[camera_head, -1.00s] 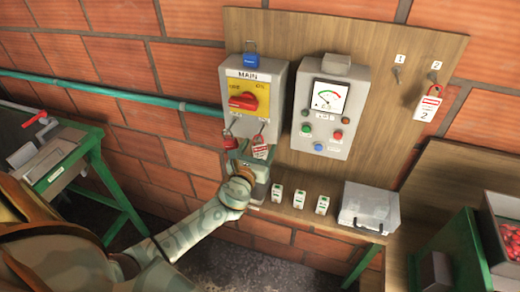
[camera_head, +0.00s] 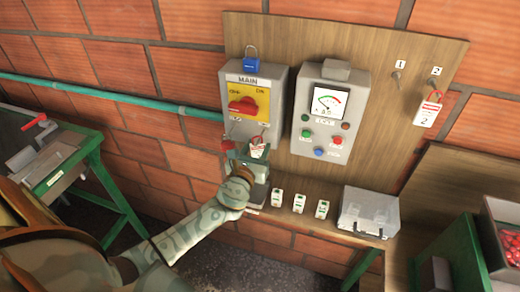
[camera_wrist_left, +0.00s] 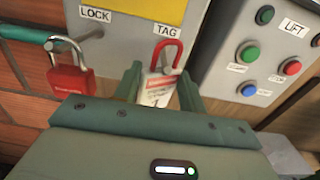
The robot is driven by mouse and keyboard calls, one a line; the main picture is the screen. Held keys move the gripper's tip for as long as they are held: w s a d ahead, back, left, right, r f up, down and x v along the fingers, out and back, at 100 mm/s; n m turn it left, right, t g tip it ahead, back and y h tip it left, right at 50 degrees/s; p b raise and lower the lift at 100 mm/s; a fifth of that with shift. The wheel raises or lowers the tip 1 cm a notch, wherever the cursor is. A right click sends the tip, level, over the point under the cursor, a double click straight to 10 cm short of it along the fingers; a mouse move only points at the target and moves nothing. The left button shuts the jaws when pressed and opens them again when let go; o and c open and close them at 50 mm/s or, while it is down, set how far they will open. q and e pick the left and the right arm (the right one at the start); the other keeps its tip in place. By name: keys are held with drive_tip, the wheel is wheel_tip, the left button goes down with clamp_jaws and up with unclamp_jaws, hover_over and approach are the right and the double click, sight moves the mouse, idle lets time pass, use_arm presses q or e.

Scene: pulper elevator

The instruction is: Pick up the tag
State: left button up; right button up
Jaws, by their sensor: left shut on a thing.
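The tag (camera_wrist_left: 158,92) is a white card with red print and a red loop at its top. It hangs at the peg under the label TAG on the lower part of the grey MAIN box (camera_head: 277,110). It also shows in the head view (camera_head: 257,151). My left gripper (camera_wrist_left: 160,80) is shut on the tag, with one green finger on each side of it; in the head view the gripper (camera_head: 253,158) is below the MAIN box. The loop still appears to be around the peg. My right gripper is not in view.
A red padlock (camera_wrist_left: 70,72) hangs under the label LOCK, left of the tag. The LIFT panel (camera_head: 333,110) stands close on the right. Another tag (camera_head: 427,110) hangs at hook 2. Small white blocks (camera_head: 299,202) and a grey case (camera_head: 369,211) sit on the shelf below.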

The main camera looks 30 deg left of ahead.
use_arm(q)
drive_tip(key=b+v, duration=0.2)
drive_tip(key=v, duration=1.5)
drive_tip(key=shift+s+f+b, duration=0.15)
drive_tip(key=shift+s+b, duration=0.15)
drive_tip(key=shift+b, duration=0.1)
drive_tip(key=shift+c, duration=0.2)
drive_tip(key=d+f+m+h+b, duration=0.1)
drive_tip(key=d+f+b, duration=0.3)
drive_tip(key=b, duration=0.6)
drive_tip(key=d+f+m+h+b, duration=0.1)
drive_tip(key=d+f+h+b, duration=0.2)
drive_tip(key=f+b, duration=0.6)
drive_tip(key=shift+s+d+m+t+b, duration=0.3)
drive_tip(key=shift+d+m+b, duration=0.1)
drive_tip(key=shift+d+b, duration=0.45)
